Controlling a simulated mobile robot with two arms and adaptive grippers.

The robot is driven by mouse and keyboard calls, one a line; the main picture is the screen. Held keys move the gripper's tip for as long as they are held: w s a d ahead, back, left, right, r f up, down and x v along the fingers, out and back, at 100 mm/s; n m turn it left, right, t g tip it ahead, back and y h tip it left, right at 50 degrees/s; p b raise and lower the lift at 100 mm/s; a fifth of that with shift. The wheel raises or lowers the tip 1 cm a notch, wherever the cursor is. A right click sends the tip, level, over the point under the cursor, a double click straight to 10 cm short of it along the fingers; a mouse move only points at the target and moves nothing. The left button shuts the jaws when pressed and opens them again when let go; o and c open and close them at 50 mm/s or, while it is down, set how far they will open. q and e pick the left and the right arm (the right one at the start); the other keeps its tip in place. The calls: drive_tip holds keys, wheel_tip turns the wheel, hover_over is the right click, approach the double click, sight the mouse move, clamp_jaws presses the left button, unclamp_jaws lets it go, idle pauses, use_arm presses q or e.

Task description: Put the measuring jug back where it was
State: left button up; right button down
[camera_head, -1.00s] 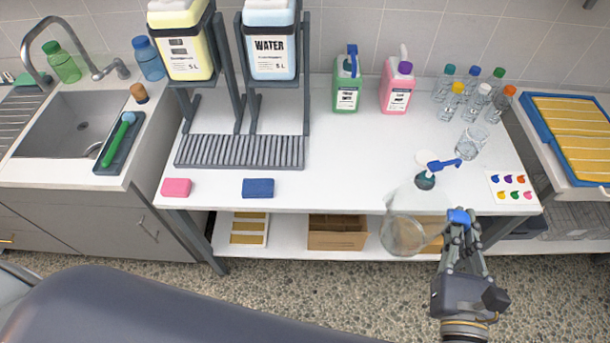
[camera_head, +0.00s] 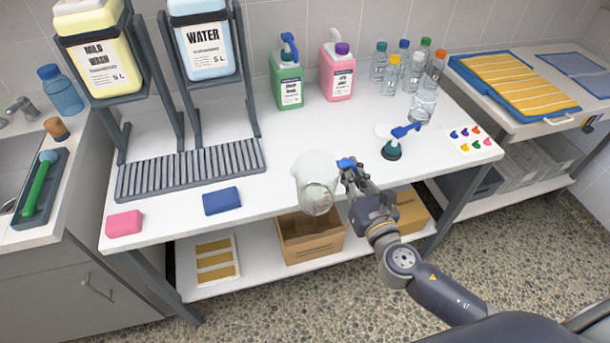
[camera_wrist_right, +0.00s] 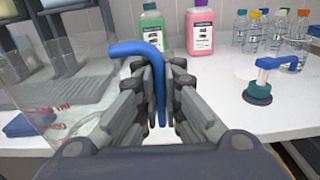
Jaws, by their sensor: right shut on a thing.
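The clear measuring jug (camera_head: 316,193) has a blue handle and is held at the front edge of the white table (camera_head: 262,192). My right gripper (camera_head: 350,172) is shut on the blue handle. In the right wrist view the blue handle (camera_wrist_right: 150,58) stands between the fingers of my right gripper (camera_wrist_right: 158,95). The jug's clear body with red markings (camera_wrist_right: 50,105) fills the left of that view. The jug is tilted in the head view; I cannot tell whether its base touches anything. My left gripper is not in view.
A blue sponge (camera_head: 221,201) and a pink sponge (camera_head: 124,223) lie along the front edge. A blue-levered pump (camera_head: 392,149) stands right of the jug. Green (camera_head: 287,83) and pink (camera_head: 338,77) bottles stand at the back. The table's middle is clear.

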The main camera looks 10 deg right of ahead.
drive_tip(key=w+f+b, duration=0.1)
drive_tip(key=w, duration=0.4)
drive_tip(key=w+d+f, duration=0.1)
drive_tip(key=w+f, duration=0.1)
drive_tip(key=w, duration=0.4)
drive_tip(key=w+f+b, duration=0.1)
drive_tip(key=w+f, duration=0.1)
drive_tip(key=w, duration=0.4)
drive_tip(key=shift+d+f+b, duration=0.2)
drive_tip(key=shift+d+b, duration=0.1)
drive_tip(key=shift+d, duration=0.1)
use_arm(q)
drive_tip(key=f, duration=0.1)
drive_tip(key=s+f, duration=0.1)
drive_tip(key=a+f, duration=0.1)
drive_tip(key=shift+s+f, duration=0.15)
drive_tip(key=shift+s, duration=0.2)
use_arm(e)
drive_tip(key=shift+f, duration=0.15)
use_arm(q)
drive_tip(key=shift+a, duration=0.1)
use_arm(e)
drive_tip(key=shift+f, duration=0.1)
drive_tip(key=c, duration=1.7)
unclamp_jaws()
drive_tip(key=shift+f, duration=0.1)
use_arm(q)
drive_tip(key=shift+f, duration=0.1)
